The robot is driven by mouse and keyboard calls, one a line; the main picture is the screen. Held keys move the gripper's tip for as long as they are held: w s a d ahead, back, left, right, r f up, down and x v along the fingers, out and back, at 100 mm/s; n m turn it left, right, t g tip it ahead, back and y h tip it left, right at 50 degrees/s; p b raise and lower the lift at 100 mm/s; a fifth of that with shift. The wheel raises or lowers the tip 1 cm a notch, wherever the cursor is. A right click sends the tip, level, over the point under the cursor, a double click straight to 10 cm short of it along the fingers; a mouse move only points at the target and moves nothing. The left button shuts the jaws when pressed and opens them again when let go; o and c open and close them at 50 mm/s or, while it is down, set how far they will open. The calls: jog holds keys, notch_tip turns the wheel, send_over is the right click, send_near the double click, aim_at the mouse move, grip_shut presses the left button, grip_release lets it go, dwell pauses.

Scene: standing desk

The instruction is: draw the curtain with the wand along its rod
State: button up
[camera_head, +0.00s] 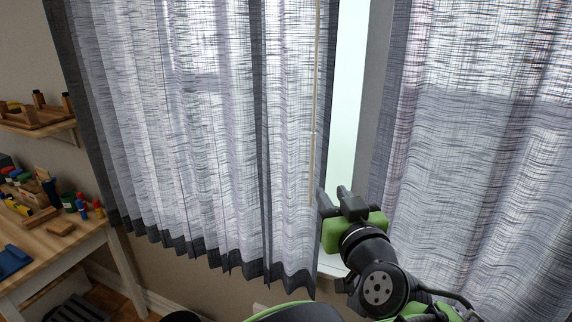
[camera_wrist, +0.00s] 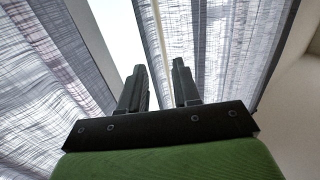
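The wand (camera_head: 313,160) is a thin beige stick hanging down the right edge of the left grey curtain (camera_head: 190,130). My gripper (camera_head: 332,193) is just right of the wand's lower part, fingers pointing up toward the window. There the wand (camera_wrist: 160,22) shows as a pale line on the curtain, running down toward the space between the fingertips. I cannot tell how far in depth the wand is from the fingers. The rod is out of view.
A second grey curtain (camera_head: 480,150) hangs at the right, and a strip of bare window (camera_head: 346,110) shows between the two. A wooden desk (camera_head: 75,240) with blocks and small bottles stands at the left, below a wall shelf (camera_head: 40,126).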

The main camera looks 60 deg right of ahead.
aim_at(313, 167)
jog(key=p+x, duration=0.4)
jog(key=x, duration=0.9)
jog(key=shift+w+d, duration=0.2)
jog(key=shift+w, duration=0.05)
jog(key=shift+c, duration=0.5)
grip_shut()
